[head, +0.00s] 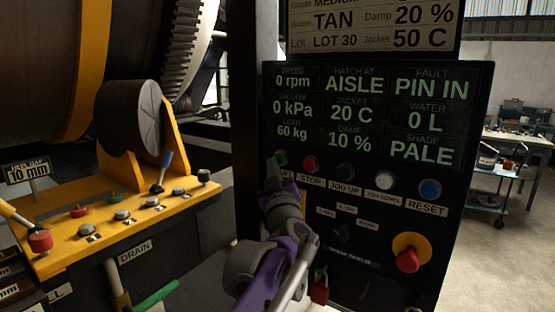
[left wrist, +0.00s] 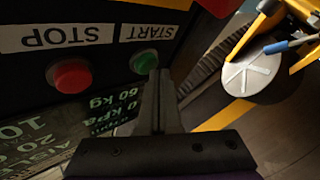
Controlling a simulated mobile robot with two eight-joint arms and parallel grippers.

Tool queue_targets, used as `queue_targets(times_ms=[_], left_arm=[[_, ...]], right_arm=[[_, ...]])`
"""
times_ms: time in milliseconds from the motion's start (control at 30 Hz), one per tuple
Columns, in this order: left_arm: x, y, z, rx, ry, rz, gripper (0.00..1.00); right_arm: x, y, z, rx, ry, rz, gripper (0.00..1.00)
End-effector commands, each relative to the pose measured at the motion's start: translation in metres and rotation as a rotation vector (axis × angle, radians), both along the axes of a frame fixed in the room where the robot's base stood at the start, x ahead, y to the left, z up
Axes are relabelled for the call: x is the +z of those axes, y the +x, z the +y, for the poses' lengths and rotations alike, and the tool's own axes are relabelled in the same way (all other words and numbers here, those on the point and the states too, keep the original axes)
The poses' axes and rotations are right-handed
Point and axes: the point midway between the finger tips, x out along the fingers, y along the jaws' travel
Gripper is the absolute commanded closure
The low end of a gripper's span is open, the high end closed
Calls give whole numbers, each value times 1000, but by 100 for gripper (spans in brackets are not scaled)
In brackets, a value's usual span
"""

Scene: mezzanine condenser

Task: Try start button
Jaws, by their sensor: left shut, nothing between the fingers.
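The green start button (head: 281,157) sits at the left end of the button row on the black control panel (head: 470,120). In the left wrist view, which is upside down, the start button (left wrist: 144,62) is beside the START label (left wrist: 148,32). My left gripper (head: 273,168) is shut and empty, its tips just below and left of the button in the head view. In the left wrist view the shut fingertips (left wrist: 159,74) are right beside the button; I cannot tell whether they touch it. My right gripper is not in view.
The red stop button (head: 310,164) is close by to the right. The display (head: 375,115) reads FAULT PIN IN. A red emergency knob (head: 408,258) is lower right. A yellow valve console (head: 120,215) stands left of the panel. Open floor lies far right.

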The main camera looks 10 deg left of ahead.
Motion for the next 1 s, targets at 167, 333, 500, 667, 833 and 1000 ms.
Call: queue_targets(times_ms=[167, 333, 500, 667, 833, 1000], left_arm=[[0, 0, 0, 0, 0, 0, 100], [0, 1, 0, 0, 0, 0, 100], [0, 3, -1, 0, 0, 0, 100], [0, 4, -2, 0, 0, 0, 100], [0, 6, -2, 0, 0, 0, 100], [0, 9, -3, 0, 0, 0, 100]], right_arm=[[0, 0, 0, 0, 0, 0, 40], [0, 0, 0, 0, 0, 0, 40], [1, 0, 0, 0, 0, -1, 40], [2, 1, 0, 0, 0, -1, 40], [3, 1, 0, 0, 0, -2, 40], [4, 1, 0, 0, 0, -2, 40]])
